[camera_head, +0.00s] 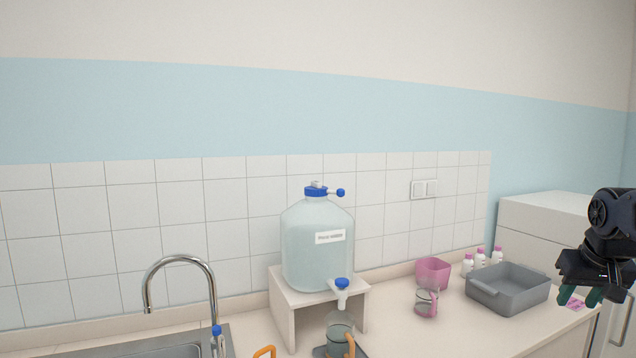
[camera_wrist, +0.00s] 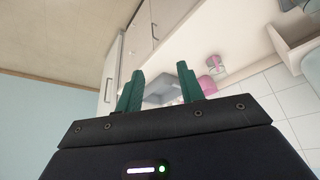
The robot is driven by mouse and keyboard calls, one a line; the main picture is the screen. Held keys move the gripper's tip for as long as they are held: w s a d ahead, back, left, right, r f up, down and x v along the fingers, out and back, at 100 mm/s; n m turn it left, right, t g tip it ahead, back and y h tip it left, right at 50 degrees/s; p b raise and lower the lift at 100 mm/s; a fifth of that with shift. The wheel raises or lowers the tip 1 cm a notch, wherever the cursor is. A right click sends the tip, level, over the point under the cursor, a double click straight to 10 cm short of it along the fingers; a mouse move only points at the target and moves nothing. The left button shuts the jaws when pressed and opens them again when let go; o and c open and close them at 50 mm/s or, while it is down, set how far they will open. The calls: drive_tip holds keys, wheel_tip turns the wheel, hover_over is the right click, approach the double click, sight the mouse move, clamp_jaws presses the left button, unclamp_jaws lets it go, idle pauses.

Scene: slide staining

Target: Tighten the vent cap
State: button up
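A large clear carboy (camera_head: 317,250) with a white label stands on a white stand above the counter. Its blue cap (camera_head: 316,191) sits on top, with a small pale piece on it, which may be the vent cap, and a blue knob (camera_head: 340,192) sticking out to the right. Whether any cap is loose cannot be told. A blue-topped spigot (camera_head: 342,284) is low on its front. My gripper (camera_head: 580,296) is at the far right, well away from the carboy. In the wrist view its two green fingers (camera_wrist: 160,88) are apart with nothing between them.
A glass jar with an orange handle (camera_head: 340,328) stands under the spigot. A sink tap (camera_head: 180,262) is left. A pink container (camera_head: 433,271), pink-tinted jug (camera_head: 426,300), several pink-capped bottles (camera_head: 481,259) and a grey tray (camera_head: 508,289) are right. Space above the carboy is clear.

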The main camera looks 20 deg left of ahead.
drive_tip(key=w+a+r+n+y, duration=0.1)
drive_tip(key=w+a+r+n, duration=0.1)
drive_tip(key=w+a+r, duration=0.85)
wheel_tip(320, 180, up, 12)
drive_tip(key=r+n+t+y, duration=0.1)
drive_tip(key=n+y, duration=0.4)
drive_tip(key=n, duration=0.1)
hover_over(317, 182)
drive_tip(key=s+d, duration=0.5)
drive_tip(key=x, duration=1)
drive_tip(key=shift+w+f, duration=0.15)
drive_tip(key=shift+w, duration=0.1)
clamp_jaws()
